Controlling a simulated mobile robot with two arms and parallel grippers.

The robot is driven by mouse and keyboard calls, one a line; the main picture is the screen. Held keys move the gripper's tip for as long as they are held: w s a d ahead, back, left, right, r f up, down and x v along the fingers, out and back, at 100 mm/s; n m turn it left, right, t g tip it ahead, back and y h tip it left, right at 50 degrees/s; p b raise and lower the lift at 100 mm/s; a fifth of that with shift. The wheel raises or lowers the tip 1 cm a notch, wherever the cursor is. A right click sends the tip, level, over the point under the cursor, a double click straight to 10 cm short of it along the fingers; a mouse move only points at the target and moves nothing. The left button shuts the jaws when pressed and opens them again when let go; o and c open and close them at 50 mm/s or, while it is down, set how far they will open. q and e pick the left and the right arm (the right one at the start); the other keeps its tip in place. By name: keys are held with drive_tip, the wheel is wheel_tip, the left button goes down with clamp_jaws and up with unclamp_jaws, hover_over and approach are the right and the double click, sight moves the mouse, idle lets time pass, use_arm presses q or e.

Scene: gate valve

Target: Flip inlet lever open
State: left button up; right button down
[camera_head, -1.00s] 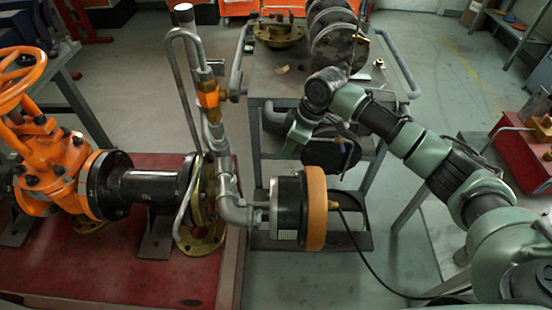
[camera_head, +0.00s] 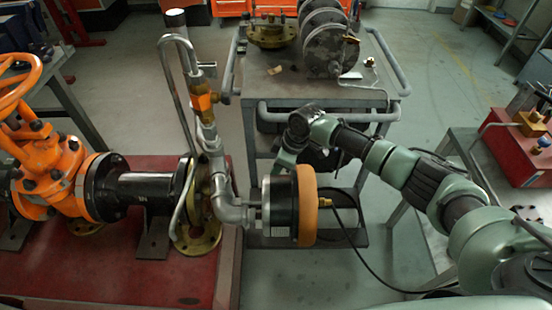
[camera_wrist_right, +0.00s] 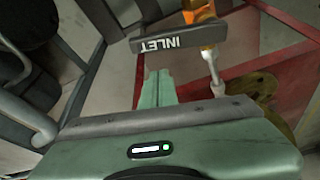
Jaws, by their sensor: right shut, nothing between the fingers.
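The inlet lever (camera_wrist_right: 178,37) shows in the wrist view as a dark grey bar marked INLET, upside down there. It runs across the picture beside an orange valve body (camera_wrist_right: 206,30). My right gripper (camera_wrist_right: 158,78) has its two pale green fingers shut together and empty. Their tips end just below the lever in the picture; I cannot tell if they touch it. In the head view my right wrist reaches down behind the round gauge, which hides the fingers. An orange valve (camera_head: 203,103) sits on the upright pipe there. My left gripper is not in view.
The round gauge with an orange rim (camera_head: 308,205) stands in front of my right wrist. A grey cart (camera_head: 350,100) with flanges is behind. The orange gate valve (camera_head: 45,165) and black pipe (camera_head: 147,187) sit on the red bench (camera_head: 120,270) at left.

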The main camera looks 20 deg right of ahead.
drive_tip(key=shift+s+d+r+p, duration=0.15)
drive_tip(key=shift+s+d, duration=0.25)
drive_tip(key=shift+d, duration=0.2)
drive_tip(key=shift+s+d+f+p, duration=0.15)
drive_tip(key=shift+s+d, duration=0.2)
drive_tip(key=shift+d, duration=0.2)
drive_tip(key=shift+r, duration=0.1)
